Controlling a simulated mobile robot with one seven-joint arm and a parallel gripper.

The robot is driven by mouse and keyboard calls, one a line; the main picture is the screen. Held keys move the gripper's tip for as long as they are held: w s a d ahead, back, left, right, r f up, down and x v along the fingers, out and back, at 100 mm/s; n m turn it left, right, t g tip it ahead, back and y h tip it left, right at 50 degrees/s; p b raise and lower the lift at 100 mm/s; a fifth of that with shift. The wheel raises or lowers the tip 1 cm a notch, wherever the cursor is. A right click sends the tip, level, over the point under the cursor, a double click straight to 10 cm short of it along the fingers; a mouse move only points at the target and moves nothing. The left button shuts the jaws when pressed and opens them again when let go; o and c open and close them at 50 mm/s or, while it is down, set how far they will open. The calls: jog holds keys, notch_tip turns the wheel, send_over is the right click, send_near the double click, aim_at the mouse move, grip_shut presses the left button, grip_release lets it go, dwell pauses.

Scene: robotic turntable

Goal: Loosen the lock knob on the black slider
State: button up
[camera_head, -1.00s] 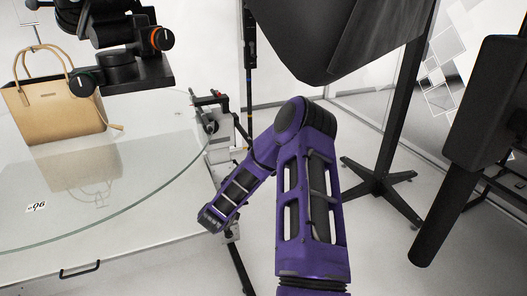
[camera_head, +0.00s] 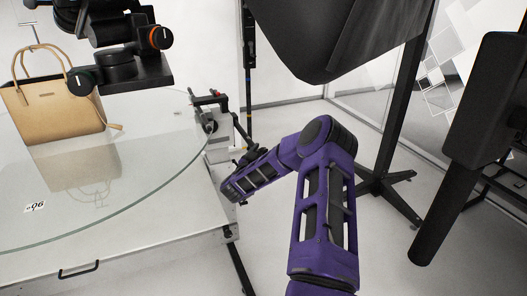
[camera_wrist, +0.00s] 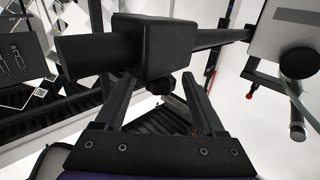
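In the wrist view a black block, which looks like the slider (camera_wrist: 152,45), sits on a black rod. A small dark round knob (camera_wrist: 160,84), apparently its lock knob, shows under the block. My gripper (camera_wrist: 160,88) is open, with one finger to each side of the knob. The fingers look apart from the knob, but how far it is from them in depth I cannot tell. In the head view my purple forearm reaches to the turntable's edge. I cannot make out the gripper or the knob there.
A glass turntable (camera_head: 130,190) with a tan handbag (camera_head: 55,98) fills the left. A clamp-like device (camera_head: 212,108) stands at its far right edge, and a black camera mount (camera_head: 120,70) hangs over it. Dark hanging equipment (camera_head: 320,35) and a black stand (camera_head: 385,180) are to the right.

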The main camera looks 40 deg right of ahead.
grip_shut()
jog(key=shift+n+t+y+b, duration=0.45)
jog(key=shift+t+b, duration=0.25)
jog(key=shift+b, duration=0.2)
jog(key=shift+f+n+t+y+b, duration=0.15)
jog(key=shift+n+t+y+b, duration=0.75)
jog(key=shift+b, duration=0.35)
jog(key=n+t+y+b, duration=0.2)
jog(key=n+t+y, duration=0.1)
jog(key=n+y, duration=0.1)
jog(key=shift+d+t+y, duration=0.15)
jog(key=shift+t+y, duration=0.25)
jog(key=shift+y, duration=0.05)
jog(key=n+t+y, duration=0.1)
jog(key=n+y, duration=0.2)
jog(key=y, duration=0.1)
jog(key=n+y, duration=0.3)
jog(key=y, duration=0.2)
jog(key=shift+t+y, duration=0.3)
jog(key=shift+t, duration=0.1)
jog(key=n+g+y, duration=0.1)
jog(key=n+y, duration=0.2)
jog(key=y, duration=0.2)
jog(key=shift+n, duration=0.35)
jog(key=shift+n+g+y, duration=1)
jog(key=shift+n+y, duration=0.1)
jog(key=shift+y, duration=0.5)
jog(key=shift+r+y, duration=0.2)
jog(key=shift+y, duration=0.1)
